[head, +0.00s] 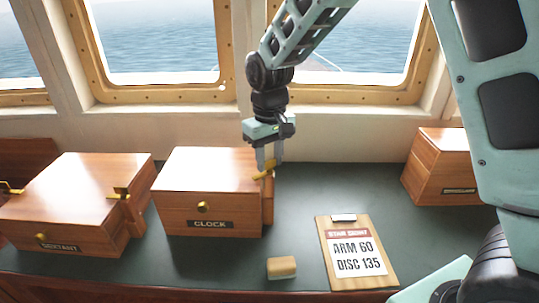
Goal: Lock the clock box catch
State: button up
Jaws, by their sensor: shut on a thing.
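The clock box (210,180) is a closed wooden box with a dark CLOCK label (210,224) and a brass knob (203,207) on its front. Its brass catch (264,172) is on the right side, near the top edge. My gripper (268,167) points down at that side, with its fingers shut on the catch. The catch lies at a slant between the fingertips. The fingers partly cover it, so I cannot tell whether it is locked.
A wooden box with brass catches (78,195) stands at the left, close to the clock box. Another box (440,165) is at the right, partly behind my arm. A clipboard (357,250) and a small wooden block (281,267) lie on the dark green counter (335,185). Windows are behind.

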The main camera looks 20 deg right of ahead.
aim_at(270, 161)
jog(key=m+p, duration=0.1)
jog(key=m, duration=0.2)
jog(key=shift+r+m, duration=0.1)
jog(key=shift+m, duration=0.3)
jog(key=shift+m+p, duration=0.4)
jog(key=shift+m, duration=1.3)
jog(key=o, duration=1)
notch_tip(270, 161, up, 17)
jog(key=b, duration=0.2)
jog(key=shift+r+b, duration=0.15)
jog(key=shift+b, duration=0.2)
